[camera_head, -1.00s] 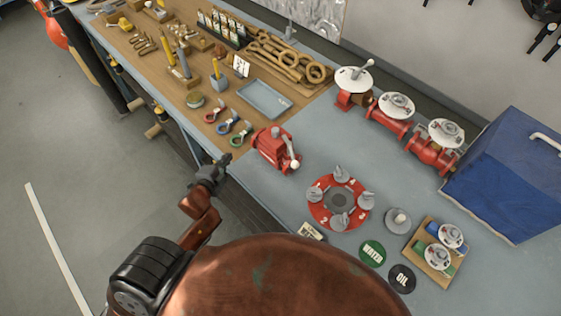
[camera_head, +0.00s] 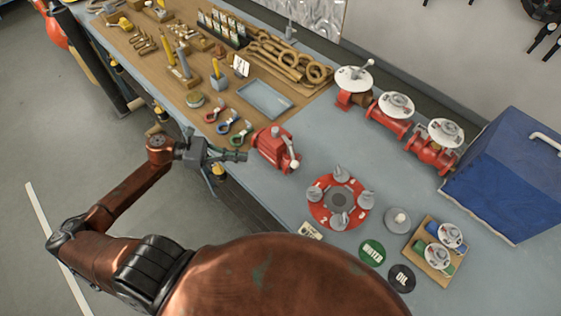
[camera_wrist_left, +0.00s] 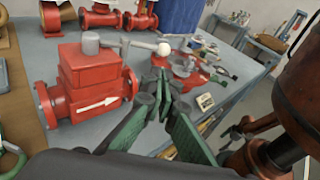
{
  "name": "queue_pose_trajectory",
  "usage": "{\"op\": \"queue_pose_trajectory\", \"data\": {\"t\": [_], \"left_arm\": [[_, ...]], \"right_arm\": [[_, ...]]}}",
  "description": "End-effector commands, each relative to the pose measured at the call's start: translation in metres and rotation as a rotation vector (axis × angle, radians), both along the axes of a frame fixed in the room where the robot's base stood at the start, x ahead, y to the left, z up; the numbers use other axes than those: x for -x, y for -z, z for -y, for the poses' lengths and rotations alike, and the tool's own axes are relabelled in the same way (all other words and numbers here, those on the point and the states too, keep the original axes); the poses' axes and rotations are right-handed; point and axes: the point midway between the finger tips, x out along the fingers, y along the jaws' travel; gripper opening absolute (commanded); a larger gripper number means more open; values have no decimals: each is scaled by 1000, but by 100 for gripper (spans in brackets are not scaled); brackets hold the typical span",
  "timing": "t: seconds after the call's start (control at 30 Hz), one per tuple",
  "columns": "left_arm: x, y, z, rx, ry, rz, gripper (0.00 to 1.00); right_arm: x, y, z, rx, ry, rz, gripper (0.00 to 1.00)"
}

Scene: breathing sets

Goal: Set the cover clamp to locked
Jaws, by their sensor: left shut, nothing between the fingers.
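A red box-shaped valve (camera_head: 267,147) stands at the bench's near edge. Its grey lever carries a white ball (camera_head: 294,164). In the left wrist view, the red body (camera_wrist_left: 90,80) bears a white arrow, and the lever (camera_wrist_left: 120,43) runs right to the ball. A red ring (camera_head: 320,209) with several grey clamps and numbers lies to its right; I cannot tell which part is the cover clamp. My left gripper (camera_head: 243,156) is shut and empty, just left of the red valve. In the wrist view its green fingers (camera_wrist_left: 163,72) point toward the ball, seemingly apart from it.
Coloured rings lie beside a grey tray (camera_head: 265,98) behind the gripper. Red valves with white wheels (camera_head: 397,105) line the back, near a blue box (camera_head: 510,175). WATER (camera_head: 373,251) and OIL (camera_head: 402,278) discs lie at front right.

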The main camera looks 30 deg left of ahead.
Motion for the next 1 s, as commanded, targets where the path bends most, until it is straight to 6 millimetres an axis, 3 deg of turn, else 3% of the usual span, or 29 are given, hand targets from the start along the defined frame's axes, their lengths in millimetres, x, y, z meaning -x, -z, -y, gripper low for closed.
{"op": "queue_pose_trajectory", "data": {"t": [0.23,0.7,1.0], "left_arm": [[-4,2,19,-17,32,15,0],[-42,17,101,-14,30,14,0],[-52,26,124,-16,29,12,0]], "right_arm": [[-1,-9,-3,-3,2,1,81],[-2,-46,-5,-5,2,4,81],[-2,-57,-3,-3,2,4,81]]}}
